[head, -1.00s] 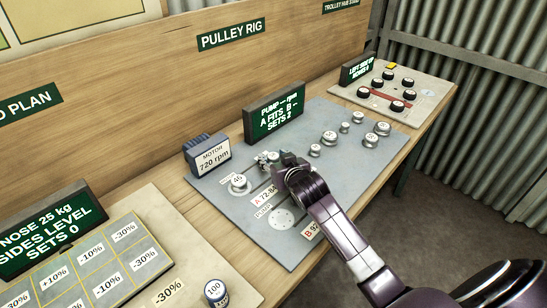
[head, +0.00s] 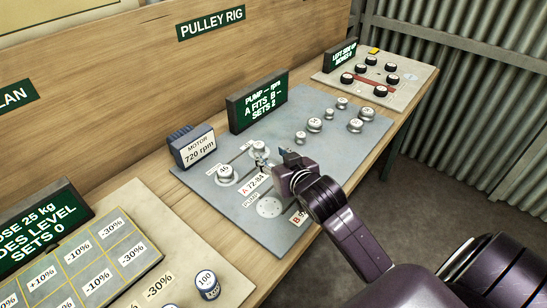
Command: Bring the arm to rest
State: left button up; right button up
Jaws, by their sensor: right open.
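My right arm comes in from the lower right in the head view. Its dark purple gripper (head: 276,160) is over the grey pulley board (head: 285,238), above the area near the A 72-84 label (head: 252,185). Its jaws are open and point left, close to a small silver pulley (head: 259,148); whether they touch it I cannot tell. A silver pulley marked 45 (head: 225,174) sits left of the gripper. The bare round pump disc (head: 269,207) shows below it. My left gripper is out of view.
Several loose silver pulleys (head: 314,125) stand on the board's right part. A motor box (head: 192,147) and green signs (head: 258,101) line the back. A board with black wheels (head: 378,82) is farther right. A weight marked 100 (head: 207,284) stands front left. The floor at right is clear.

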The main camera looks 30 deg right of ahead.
jog(key=shift+s+r, duration=0.15)
jog(key=shift+s, duration=0.25)
